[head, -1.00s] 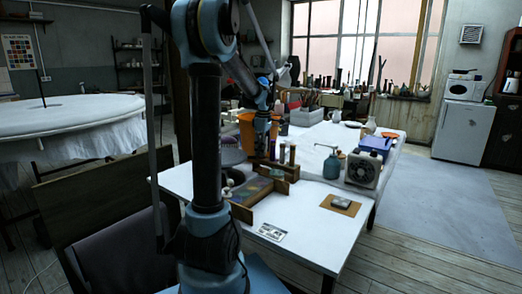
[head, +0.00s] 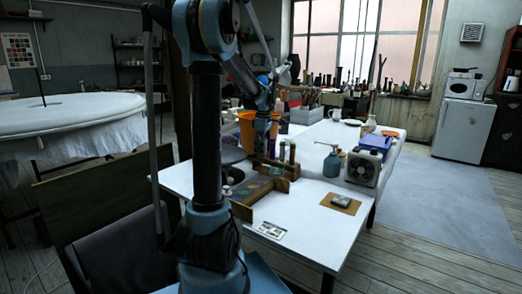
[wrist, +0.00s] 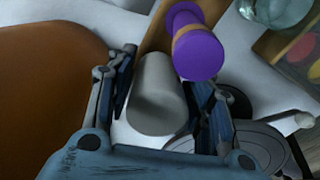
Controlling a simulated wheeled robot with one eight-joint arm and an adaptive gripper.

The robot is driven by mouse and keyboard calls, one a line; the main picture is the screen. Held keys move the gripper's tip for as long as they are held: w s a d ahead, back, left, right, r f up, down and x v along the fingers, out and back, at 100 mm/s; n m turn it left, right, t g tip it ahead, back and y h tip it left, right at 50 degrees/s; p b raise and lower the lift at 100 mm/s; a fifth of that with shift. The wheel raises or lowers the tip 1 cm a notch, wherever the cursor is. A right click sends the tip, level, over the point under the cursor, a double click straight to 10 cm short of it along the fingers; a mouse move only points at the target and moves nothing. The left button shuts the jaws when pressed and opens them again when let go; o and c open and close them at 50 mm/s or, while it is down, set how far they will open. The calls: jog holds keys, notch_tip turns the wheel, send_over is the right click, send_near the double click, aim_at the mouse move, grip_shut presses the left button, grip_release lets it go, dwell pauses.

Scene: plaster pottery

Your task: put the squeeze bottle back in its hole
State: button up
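In the wrist view a plain grey cylinder (wrist: 157,92), which looks like the squeeze bottle, sits between the two fingers of my gripper (wrist: 163,95). The fingers are partly closed and lie along both its sides, seemingly holding it. Its far end and any hole below it are hidden. A purple bottle (wrist: 199,52) with a tan band stands just beyond the right finger, beside a wooden piece (wrist: 153,38) that looks like part of a holder. In the head view my gripper (head: 262,148) is over the table's back left, mostly behind my arm, and the grey bottle cannot be made out.
An orange bucket (head: 246,126) stands close to my gripper. A wooden tray (head: 243,207) is in front of it. A teal pump bottle (head: 332,166) and a fan-like box (head: 363,168) stand to the right. The front of the white table (head: 300,235) is mostly clear.

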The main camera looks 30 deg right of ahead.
jog(key=shift+r, duration=0.1)
dwell(0.3)
jog(key=r, duration=0.7)
jog(key=s+r, duration=0.1)
jog(key=r, duration=0.3)
jog(key=shift+a+r, duration=0.15)
jog(key=shift+r, duration=0.2)
jog(key=s+a+f+m, duration=0.2)
jog(key=s+a, duration=0.1)
jog(key=a, duration=0.9)
jog(key=s+a+f+m, duration=0.1)
jog(key=s+a+f, duration=0.2)
jog(key=a, duration=0.9)
jog(key=s+a+f+m+t, duration=0.1)
jog(key=s+a+f+m, duration=0.3)
jog(key=s+a+f, duration=1.1)
jog(key=shift+s+a+f, duration=0.35)
jog(key=shift+a+f, duration=0.35)
jog(key=shift+f, duration=0.15)
